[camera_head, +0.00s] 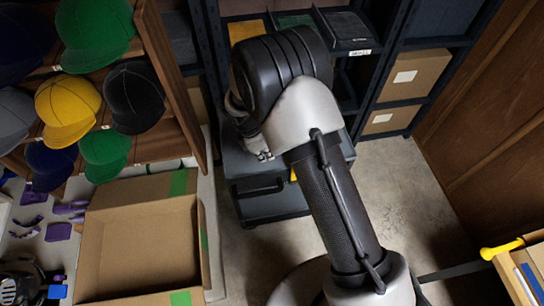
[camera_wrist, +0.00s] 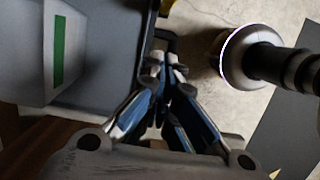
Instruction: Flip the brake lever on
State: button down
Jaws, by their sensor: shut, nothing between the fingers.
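I cannot identify the brake lever for certain. A grey case (camera_head: 268,205) with a black handle (camera_head: 257,187) stands on the floor below my arm. A small yellow part (camera_head: 293,175) shows at its right side, partly hidden by my arm. In the wrist view, my gripper (camera_wrist: 162,62) has blue-and-metal fingers with their tips together and nothing between them. The tips overlap a dark handle-like loop (camera_wrist: 164,38) at the edge of a grey surface (camera_wrist: 105,25); I cannot tell whether they touch. In the head view, the fingers are mostly hidden behind my arm.
An open cardboard box (camera_head: 140,245) stands at lower left, below a rack of caps (camera_head: 70,105). Dark shelving (camera_head: 385,85) holds cartons behind. A yellow-handled item (camera_head: 502,248) is at right. Bare concrete floor (camera_head: 400,185) lies right of my arm.

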jog(key=w+d+f+b, duration=0.1)
jog(key=d+f+b, duration=0.1)
jog(key=d+f, duration=0.3)
jog(key=shift+w+x, duration=0.25)
jog(key=shift+x, duration=1.4)
jog(key=shift+d, duration=0.15)
jog(key=w+d, duration=0.3)
jog(key=d, duration=0.7)
jog(key=shift+d+f, duration=0.3)
jog(key=shift+d, duration=0.15)
jog(key=shift+s, duration=0.1)
